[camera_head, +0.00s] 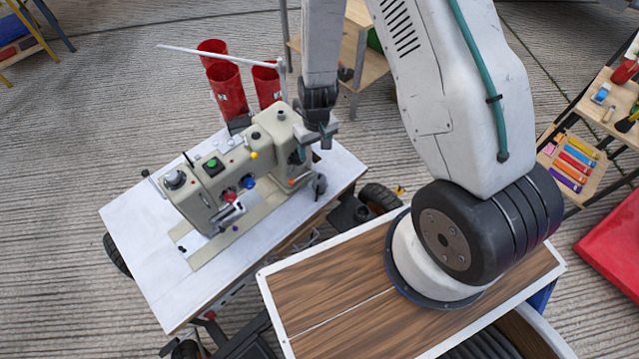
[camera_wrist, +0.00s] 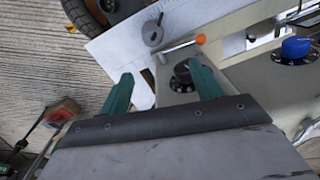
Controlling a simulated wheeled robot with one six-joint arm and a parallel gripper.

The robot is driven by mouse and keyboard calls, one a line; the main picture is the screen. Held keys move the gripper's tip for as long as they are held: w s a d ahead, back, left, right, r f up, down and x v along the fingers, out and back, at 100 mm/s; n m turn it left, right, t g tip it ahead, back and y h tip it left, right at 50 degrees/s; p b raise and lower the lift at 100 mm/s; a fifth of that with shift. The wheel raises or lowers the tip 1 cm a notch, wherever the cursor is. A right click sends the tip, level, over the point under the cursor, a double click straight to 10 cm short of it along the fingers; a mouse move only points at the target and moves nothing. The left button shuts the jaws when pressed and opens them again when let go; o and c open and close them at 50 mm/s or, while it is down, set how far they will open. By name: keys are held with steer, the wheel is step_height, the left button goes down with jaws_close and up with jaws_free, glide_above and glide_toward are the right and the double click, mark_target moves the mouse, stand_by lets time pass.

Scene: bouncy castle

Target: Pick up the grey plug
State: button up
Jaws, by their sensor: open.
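The grey plug (camera_wrist: 182,71) shows in the wrist view as a small dark grey round knob, set in a black ring on the beige sewing machine (camera_wrist: 250,85). It lies beside the inner side of the right finger, which partly covers it. My gripper (camera_wrist: 160,84) is open, with its two teal fingers apart and nothing clearly held between them. Whether a finger touches the plug cannot be told. In the head view my gripper (camera_head: 326,143) points down at the right end of the machine (camera_head: 228,162); the plug cannot be made out surely there.
The machine stands on a white-topped table (camera_head: 142,232). A blue knob (camera_wrist: 295,47) and an orange-tipped lever (camera_wrist: 200,40) are close by in the wrist view. A shelf with coloured items (camera_head: 572,160) is at right.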

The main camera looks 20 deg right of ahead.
mark_target(320, 176)
steer(key=shift+h, duration=0.3)
steer(key=f, duration=0.4)
steer(key=s+f, duration=0.1)
steer(key=f, duration=0.7)
steer(key=shift+s+d+f, duration=0.2)
steer(key=shift+d+f, duration=0.1)
steer(key=shift+d, duration=0.1)
steer(key=shift+f, duration=2.95)
steer(key=c, duration=1)
